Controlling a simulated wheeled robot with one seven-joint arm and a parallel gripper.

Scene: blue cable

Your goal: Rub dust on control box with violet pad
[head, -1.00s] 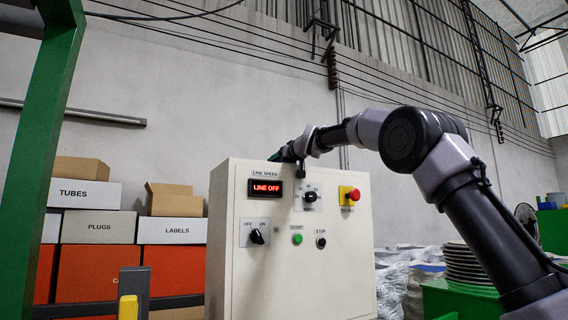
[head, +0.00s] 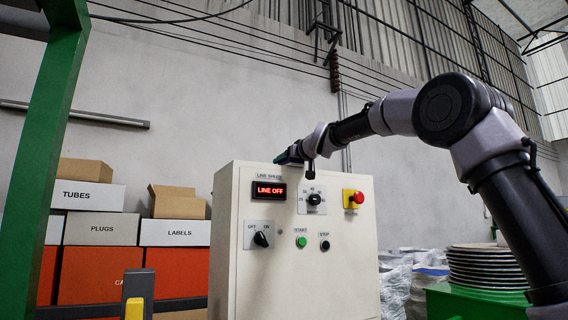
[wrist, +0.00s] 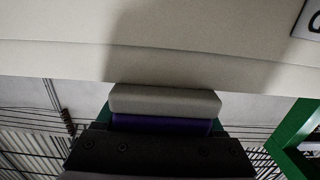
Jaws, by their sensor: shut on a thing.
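The cream control box (head: 300,250) stands upright in the head view, with a red LINE OFF display, knobs, buttons and a red stop knob on its face. My gripper (head: 287,157) is at the box's top edge, above the display. In the wrist view my gripper (wrist: 158,140) is shut on the violet pad (wrist: 160,124), which has a pale grey layer (wrist: 165,100) facing the box. The pad's edge meets the box's edge in that view; I cannot tell whether they touch. The pad is not clear in the head view. I cannot make out any dust; a darker shade on the box may be shadow.
Cartons (head: 89,195) and orange bins (head: 180,275) stand left of the box. A green post (head: 45,130) rises at the far left. Stacked plates (head: 485,268) on a green stand and pale sacks (head: 408,275) are at right.

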